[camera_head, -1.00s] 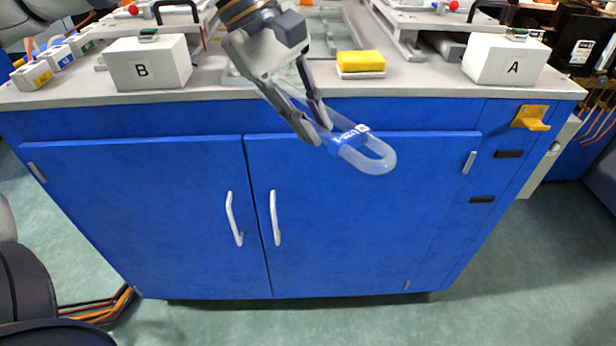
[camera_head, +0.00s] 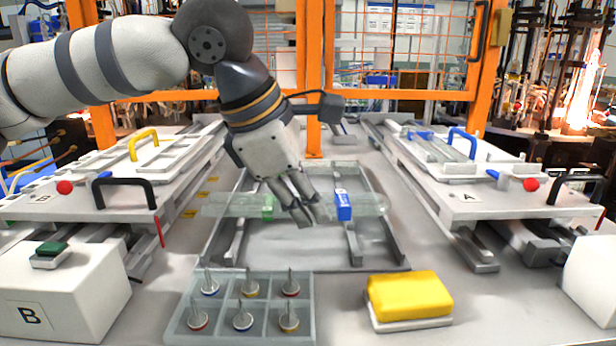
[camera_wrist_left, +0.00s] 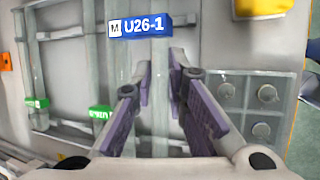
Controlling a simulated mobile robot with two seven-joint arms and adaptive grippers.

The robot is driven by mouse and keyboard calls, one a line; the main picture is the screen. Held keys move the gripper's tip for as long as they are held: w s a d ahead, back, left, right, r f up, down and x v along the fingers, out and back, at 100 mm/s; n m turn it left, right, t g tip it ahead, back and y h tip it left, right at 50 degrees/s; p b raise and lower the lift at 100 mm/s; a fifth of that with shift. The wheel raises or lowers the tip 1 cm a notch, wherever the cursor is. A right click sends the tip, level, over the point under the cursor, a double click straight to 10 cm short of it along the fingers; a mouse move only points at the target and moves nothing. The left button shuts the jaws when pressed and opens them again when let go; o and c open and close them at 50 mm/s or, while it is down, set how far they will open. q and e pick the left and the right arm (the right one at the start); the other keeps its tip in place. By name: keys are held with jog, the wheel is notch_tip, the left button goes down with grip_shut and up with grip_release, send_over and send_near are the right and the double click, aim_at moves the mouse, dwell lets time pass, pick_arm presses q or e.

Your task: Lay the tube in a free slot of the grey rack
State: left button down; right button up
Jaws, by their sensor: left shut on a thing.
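My left gripper (camera_head: 306,217) is shut on a clear glass tube (camera_head: 370,203) with a blue label; the label reads U26-1 in the left wrist view (camera_wrist_left: 140,26). The tube lies level, its far part pointing right in the head view. It is over the grey rack (camera_head: 353,247), an open frame with cross rails; I cannot tell whether it touches the rails. A clear tube with a green tag (camera_head: 267,206) is to the left of the gripper. Two green tags show in the left wrist view, one at the left (camera_wrist_left: 38,103) and one nearer the fingers (camera_wrist_left: 99,112). My right gripper is not in view.
A grey tray of pegs (camera_head: 240,336) and a yellow sponge (camera_head: 410,295) are in front of the rack. White box B (camera_head: 60,295) is at left. Stations with handles flank the rack: left (camera_head: 130,185), right (camera_head: 470,195). An orange fence (camera_head: 314,100) is behind.

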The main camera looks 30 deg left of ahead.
aim_at(318, 254)
pick_arm(q)
jog(key=shift+w+f, duration=0.1)
jog(key=shift+f, duration=0.05)
jog(key=shift+s+d+f, duration=0.1)
jog(key=shift+s+f, duration=0.05)
jog(key=shift+f, duration=1.05)
jog(key=shift+s+f, duration=0.1)
jog(key=shift+f, duration=1.05)
jog(key=shift+f, duration=0.25)
jog(key=c, duration=1.5)
grip_release()
